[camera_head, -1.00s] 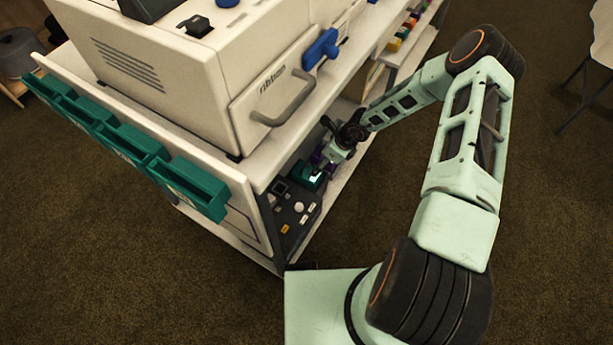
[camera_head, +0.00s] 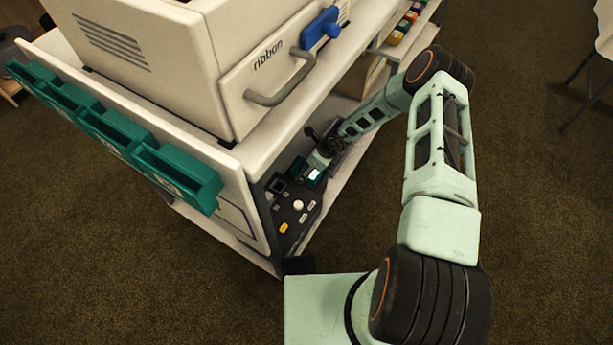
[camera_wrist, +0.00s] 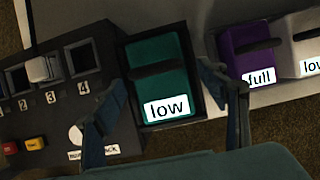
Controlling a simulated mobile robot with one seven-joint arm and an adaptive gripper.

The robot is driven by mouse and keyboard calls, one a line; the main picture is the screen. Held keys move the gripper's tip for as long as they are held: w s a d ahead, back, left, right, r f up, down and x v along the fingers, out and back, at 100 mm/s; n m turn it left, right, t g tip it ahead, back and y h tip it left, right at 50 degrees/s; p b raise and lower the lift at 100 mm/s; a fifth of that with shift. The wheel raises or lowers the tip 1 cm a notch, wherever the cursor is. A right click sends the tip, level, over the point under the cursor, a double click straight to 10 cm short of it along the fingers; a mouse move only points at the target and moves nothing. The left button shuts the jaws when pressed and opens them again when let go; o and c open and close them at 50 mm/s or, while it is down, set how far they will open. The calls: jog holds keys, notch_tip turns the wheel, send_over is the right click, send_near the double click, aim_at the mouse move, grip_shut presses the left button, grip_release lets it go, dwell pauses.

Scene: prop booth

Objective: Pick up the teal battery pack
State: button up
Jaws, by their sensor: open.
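The teal battery pack (camera_wrist: 160,74) carries a white "low" label and sits in a square bay of a dark panel in the wrist view. In the head view the pack (camera_head: 314,174) shows on the shelf under the bench top. My gripper (camera_wrist: 158,95) is open in the wrist view, one finger on each side of the pack's lower part, with nothing held. Whether the fingers touch the pack cannot be told. In the head view my gripper (camera_head: 317,160) is at the panel, partly hidden by the bench edge and my wrist.
A purple pack (camera_wrist: 250,54) labelled "full" and a whitish pack (camera_wrist: 298,45) lie right of the bay. The dark panel (camera_wrist: 103,104) has numbered slots and buttons on the left. The bench top (camera_head: 300,115) overhangs the shelf. A ribbon machine (camera_head: 215,70) stands above.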

jog(key=shift+r, duration=0.1)
grip_shut()
jog(key=shift+w, duration=0.1)
dwell(0.3)
jog(key=shift+r, duration=0.1)
jog(key=shift+r, duration=0.45)
notch_tip(320, 180, up, 6)
jog(key=p, duration=0.3)
jog(key=shift+d+r, duration=0.15)
jog(key=shift+r, duration=0.05)
jog(key=s+d, duration=1)
jog(key=d, duration=0.4)
jog(key=shift+d+f, duration=0.2)
jog(key=shift+d, duration=0.15)
jog(key=shift+r, duration=0.25)
jog(key=shift+a, duration=0.1)
